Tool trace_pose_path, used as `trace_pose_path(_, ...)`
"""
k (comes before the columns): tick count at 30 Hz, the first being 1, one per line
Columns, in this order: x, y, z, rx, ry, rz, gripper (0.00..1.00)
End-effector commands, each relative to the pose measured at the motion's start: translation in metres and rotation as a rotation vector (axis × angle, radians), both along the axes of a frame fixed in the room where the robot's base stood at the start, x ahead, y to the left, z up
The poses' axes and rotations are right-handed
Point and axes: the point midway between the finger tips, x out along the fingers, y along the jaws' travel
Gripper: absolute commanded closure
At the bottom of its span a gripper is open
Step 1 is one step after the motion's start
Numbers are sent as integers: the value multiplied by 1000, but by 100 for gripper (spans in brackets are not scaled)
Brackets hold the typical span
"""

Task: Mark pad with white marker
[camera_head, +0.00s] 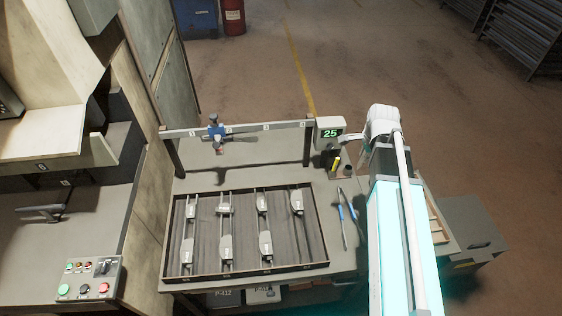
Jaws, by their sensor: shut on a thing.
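Several brake pads stand in a shallow dark-rimmed tray (246,272) on the workbench, paired along thin rods. Light-coloured pads include one at the left (187,250), one in the middle (265,244) and one at the upper right (297,201). A small yellow marker-like item (336,163) and a small dark cup (348,171) are behind the tray, beside the display. I cannot make out a white marker. My arm runs up the right side of the picture; my gripper and whatever it holds are not visible.
A display (329,134) reads 25. Blue-handled pliers (347,210) lie right of the tray. A button panel (90,278) is at the lower left. Open floor lies beyond the bench.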

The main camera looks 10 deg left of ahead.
Motion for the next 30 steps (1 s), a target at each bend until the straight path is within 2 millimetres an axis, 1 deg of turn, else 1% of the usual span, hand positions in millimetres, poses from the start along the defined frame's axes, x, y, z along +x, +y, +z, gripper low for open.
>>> trace_pose_path(1, 0, 0, -7, 0, 0, 0, 100)
trace_pose_path(9, 0, 0, -39, 0, 0, 0, 100)
trace_pose_path(15, 0, 0, -59, 0, 0, 0, 100)
trace_pose_path(20, 0, 0, -64, 0, 0, 0, 100)
trace_pose_path(30, 0, 0, -63, 0, 0, 0, 100)
